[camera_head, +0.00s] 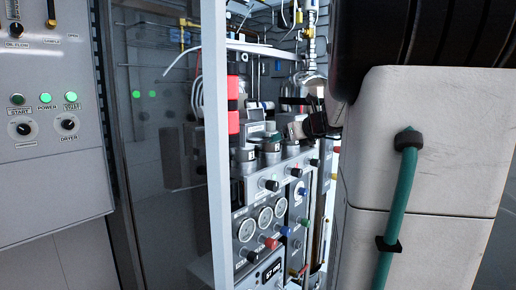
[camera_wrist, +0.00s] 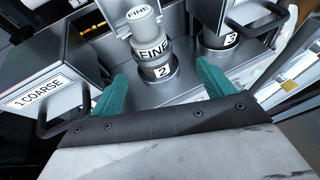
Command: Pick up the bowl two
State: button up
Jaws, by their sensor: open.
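Bowl two is a grey cylinder (camera_wrist: 150,48) marked FINE, above a silver collar marked 2, at the top middle of the wrist view. My gripper (camera_wrist: 160,84) has two teal fingers spread apart, one to each side of the collar in the picture. Nothing is held between them, and I cannot tell whether either finger touches the bowl. In the head view, silver cylinders (camera_head: 270,156) stand on the panel's ledge; their numbers are too small to read there. My gripper's fingers are not clear in that view.
A handled box marked 1 COARSE (camera_wrist: 45,92) is close on the left in the wrist view. A unit marked 3 (camera_wrist: 231,39) with a dark handle is close on the right. A white upright post (camera_head: 216,150) stands left of the gauge panel (camera_head: 264,216).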

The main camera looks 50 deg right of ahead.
aim_at(270, 146)
jog(key=x, duration=0.5)
jog(key=a+x, duration=0.1)
jog(key=x, duration=0.2)
jog(key=shift+w+d+r, duration=0.1)
jog(key=shift+w+r, duration=0.15)
jog(key=shift+w, duration=0.35)
jog(key=shift+s, duration=0.1)
jog(key=c, duration=1.1)
